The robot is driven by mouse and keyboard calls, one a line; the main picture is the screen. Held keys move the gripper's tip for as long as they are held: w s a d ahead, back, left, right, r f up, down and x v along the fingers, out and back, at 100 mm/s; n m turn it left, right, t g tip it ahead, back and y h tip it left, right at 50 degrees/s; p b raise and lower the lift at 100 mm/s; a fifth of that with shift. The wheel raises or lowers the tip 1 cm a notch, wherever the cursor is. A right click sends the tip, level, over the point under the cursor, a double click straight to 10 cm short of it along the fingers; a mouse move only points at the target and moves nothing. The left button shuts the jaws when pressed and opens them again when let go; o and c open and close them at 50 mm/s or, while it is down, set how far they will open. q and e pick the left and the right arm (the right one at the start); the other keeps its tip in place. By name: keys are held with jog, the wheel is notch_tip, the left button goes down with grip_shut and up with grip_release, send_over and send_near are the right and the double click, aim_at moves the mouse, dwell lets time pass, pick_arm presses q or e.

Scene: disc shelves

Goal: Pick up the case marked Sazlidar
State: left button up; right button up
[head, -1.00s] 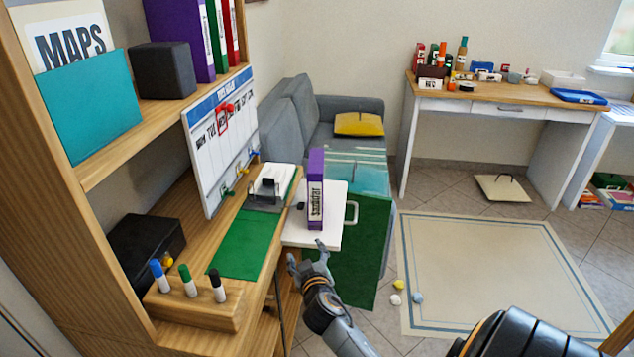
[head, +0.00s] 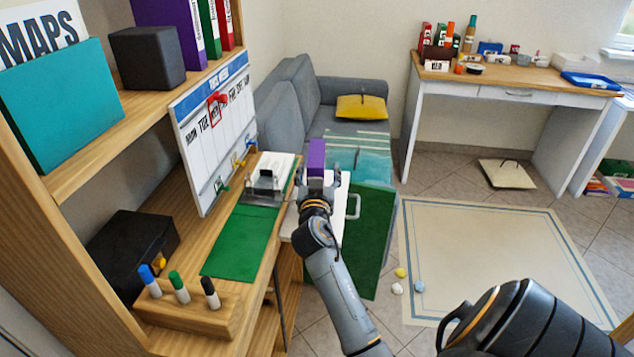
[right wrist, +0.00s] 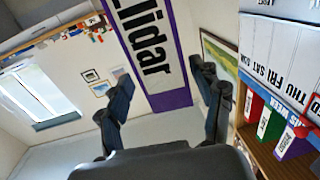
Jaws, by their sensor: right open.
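The purple case (head: 316,154) stands upright on a white surface beside the desk; my right gripper hides its lower part in the head view. In the right wrist view the case (right wrist: 152,45) shows a white label with black letters ending in "lidar", and its upper part runs out of frame. My right gripper (head: 318,180) is open in front of the case. In the right wrist view its two fingers (right wrist: 160,78) spread to either side of the case, with gaps showing. I cannot tell how deep the case sits between them. My left gripper is not in view.
A week planner board (head: 215,135) and a paper tray (head: 268,180) stand on the desk left of the case. A pen block (head: 190,312) is nearer. A grey sofa (head: 345,115) lies behind. The beige rug (head: 490,255) at right is mostly clear.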

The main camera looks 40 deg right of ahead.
jog(key=x, duration=0.5)
jog(key=shift+w+a, duration=0.2)
jog(key=shift+w, duration=0.1)
jog(key=shift+c, duration=0.4)
grip_shut()
